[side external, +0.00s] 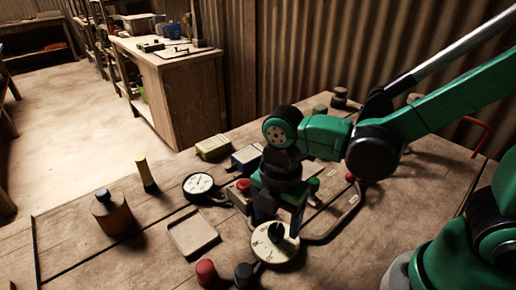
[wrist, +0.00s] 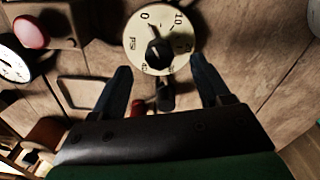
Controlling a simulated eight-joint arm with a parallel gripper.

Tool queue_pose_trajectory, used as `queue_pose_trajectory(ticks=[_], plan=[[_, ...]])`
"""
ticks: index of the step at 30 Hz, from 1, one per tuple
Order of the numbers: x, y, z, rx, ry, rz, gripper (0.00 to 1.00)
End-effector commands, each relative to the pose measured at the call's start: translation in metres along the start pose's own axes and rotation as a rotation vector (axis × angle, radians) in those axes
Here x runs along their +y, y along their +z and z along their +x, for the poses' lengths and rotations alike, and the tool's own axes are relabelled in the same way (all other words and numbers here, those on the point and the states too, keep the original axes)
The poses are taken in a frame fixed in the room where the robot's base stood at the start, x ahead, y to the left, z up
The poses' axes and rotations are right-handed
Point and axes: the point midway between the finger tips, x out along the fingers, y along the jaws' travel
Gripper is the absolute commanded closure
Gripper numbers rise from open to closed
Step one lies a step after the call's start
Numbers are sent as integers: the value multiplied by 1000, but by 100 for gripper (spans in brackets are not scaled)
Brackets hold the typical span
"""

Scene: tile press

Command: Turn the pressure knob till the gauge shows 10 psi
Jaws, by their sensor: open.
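The pressure knob is a black knob (wrist: 157,50) at the centre of a cream dial (wrist: 135,35) marked 0, 10 and psi. The dial also shows in the side external view (side external: 268,254), at the table's front. A round white gauge with a dark rim (side external: 198,184) lies behind it to the left; its needle is too small to read. It is cut off at the left edge of the wrist view (wrist: 12,66). My gripper (side external: 281,222) points down over the dial. Its open fingers (wrist: 161,66) stand either side of the knob in the wrist view, apparently not touching it.
A shallow square tray (side external: 173,237) lies left of the dial. Red (side external: 206,272) and black (side external: 243,275) cylinders stand in front. A red button (side external: 243,185) sits close behind my gripper. An orange-brown pot (side external: 112,216) stands far left. A bent tube (side external: 342,222) lies right.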

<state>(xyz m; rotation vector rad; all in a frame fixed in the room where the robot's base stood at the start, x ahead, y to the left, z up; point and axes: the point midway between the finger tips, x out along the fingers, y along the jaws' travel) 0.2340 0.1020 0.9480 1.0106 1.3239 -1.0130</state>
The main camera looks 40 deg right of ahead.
Motion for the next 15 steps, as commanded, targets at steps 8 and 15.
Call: queue_pose_trajectory(ticks=[8,15], plan=[[1,0,23,0,1,3,30],[0,0,27,0,1,3,30]])
